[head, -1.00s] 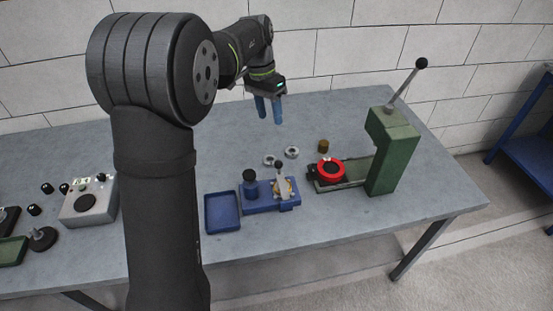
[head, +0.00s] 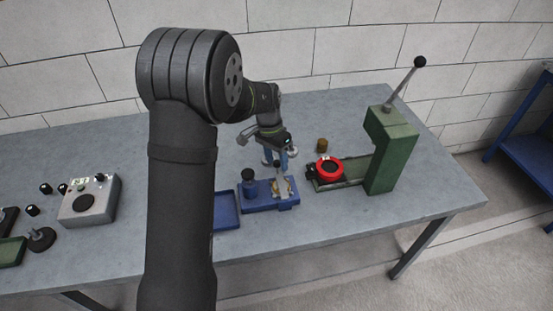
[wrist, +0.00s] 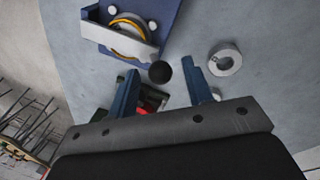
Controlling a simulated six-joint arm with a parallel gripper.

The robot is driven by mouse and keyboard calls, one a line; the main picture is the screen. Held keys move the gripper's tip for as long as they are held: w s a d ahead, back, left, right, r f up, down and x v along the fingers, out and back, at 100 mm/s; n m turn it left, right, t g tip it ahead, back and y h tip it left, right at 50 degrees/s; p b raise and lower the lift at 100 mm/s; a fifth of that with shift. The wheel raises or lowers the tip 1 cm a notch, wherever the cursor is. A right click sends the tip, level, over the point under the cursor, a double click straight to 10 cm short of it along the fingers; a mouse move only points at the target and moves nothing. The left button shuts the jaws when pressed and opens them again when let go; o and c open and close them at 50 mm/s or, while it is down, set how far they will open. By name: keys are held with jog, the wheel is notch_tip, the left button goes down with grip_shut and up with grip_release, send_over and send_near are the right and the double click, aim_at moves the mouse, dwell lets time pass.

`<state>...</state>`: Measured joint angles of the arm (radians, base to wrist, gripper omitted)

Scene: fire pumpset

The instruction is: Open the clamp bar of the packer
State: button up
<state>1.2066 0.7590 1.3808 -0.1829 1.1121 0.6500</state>
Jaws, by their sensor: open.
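The packer (head: 256,204) is a blue fixture on the bench, with a gold-rimmed round part (wrist: 124,28) on it. Its grey clamp bar (head: 282,183) lies at the fixture's right part, partly hidden by my gripper. In the wrist view the clamp bar (wrist: 118,43) crosses in front of the gold-rimmed part, and a black ball knob (wrist: 160,72) stands out near it. My gripper (head: 276,158) is open, its blue fingers pointing down over the bar. In the wrist view the knob appears between the two fingertips; contact cannot be told.
A blue tray (head: 227,213) sits left of the packer. A green press (head: 392,150) with a lever and a red ring (head: 330,168) stand to the right. A metal ring (wrist: 224,60) and a brown cylinder (head: 321,145) are close by.

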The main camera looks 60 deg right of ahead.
grip_shut()
dwell(0.3)
